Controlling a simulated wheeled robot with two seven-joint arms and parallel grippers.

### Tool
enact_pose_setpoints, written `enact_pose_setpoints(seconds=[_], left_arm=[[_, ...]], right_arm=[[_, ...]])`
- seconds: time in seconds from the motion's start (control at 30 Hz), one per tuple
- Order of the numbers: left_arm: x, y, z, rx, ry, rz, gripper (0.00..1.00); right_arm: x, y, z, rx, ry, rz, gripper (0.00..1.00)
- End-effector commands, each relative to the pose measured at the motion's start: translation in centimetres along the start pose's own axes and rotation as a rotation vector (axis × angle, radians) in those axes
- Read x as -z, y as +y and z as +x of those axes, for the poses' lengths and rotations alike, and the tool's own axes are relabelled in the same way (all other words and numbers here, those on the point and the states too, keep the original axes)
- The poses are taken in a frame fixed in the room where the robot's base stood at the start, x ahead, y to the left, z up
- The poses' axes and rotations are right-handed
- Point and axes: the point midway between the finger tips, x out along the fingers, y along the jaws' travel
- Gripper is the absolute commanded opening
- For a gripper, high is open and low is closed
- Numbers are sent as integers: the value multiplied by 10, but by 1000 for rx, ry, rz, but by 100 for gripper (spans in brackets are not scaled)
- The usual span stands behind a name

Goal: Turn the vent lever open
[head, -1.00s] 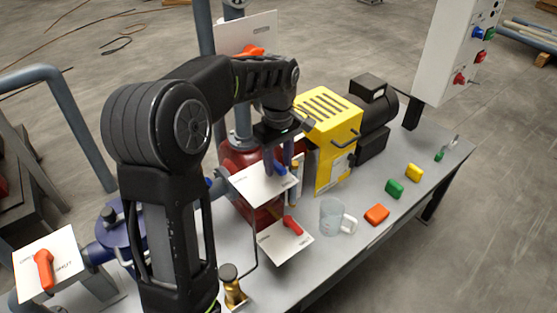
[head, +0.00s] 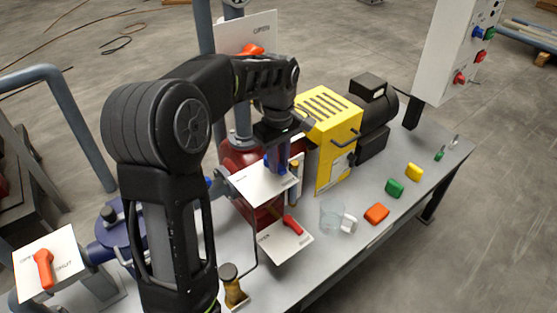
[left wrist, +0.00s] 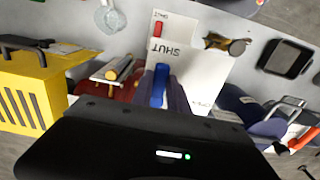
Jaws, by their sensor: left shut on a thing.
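The blue lever (left wrist: 158,86) stands on a white plate (left wrist: 205,75) marked SHUT and OPEN in the left wrist view. Its visible end lies towards the SHUT lettering. My left gripper (head: 278,160) comes down over this plate (head: 262,186) in the head view, and its fingers are shut on the blue lever, with one finger on each side in the left wrist view (left wrist: 161,98). In the head view the fingers hide most of the lever; a bit of blue (head: 267,163) shows at their left. My right gripper is out of view.
Red levers sit on a lower plate (head: 270,248) and on a plate at the left (head: 38,283). A yellow pump housing (head: 333,118) stands close right of the gripper. A clear cup (head: 331,216) and several coloured blocks lie on the bench's right part.

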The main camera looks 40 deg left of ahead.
Motion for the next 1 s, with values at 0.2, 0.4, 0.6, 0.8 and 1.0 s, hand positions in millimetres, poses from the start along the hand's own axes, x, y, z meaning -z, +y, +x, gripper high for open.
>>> enact_pose_setpoints(seconds=[0.2,0.4,0.6,0.8,1.0], left_arm=[[0,-1,0,-1,0,26,0],[0,-4,0,-1,0,101,0],[2,-9,0,-1,0,234,0],[4,-16,0,-1,1,409,0],[8,-23,0,-1,1,600,0]], right_arm=[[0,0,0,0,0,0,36],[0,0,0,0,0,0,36],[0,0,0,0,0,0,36],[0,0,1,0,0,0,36],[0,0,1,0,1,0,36]])
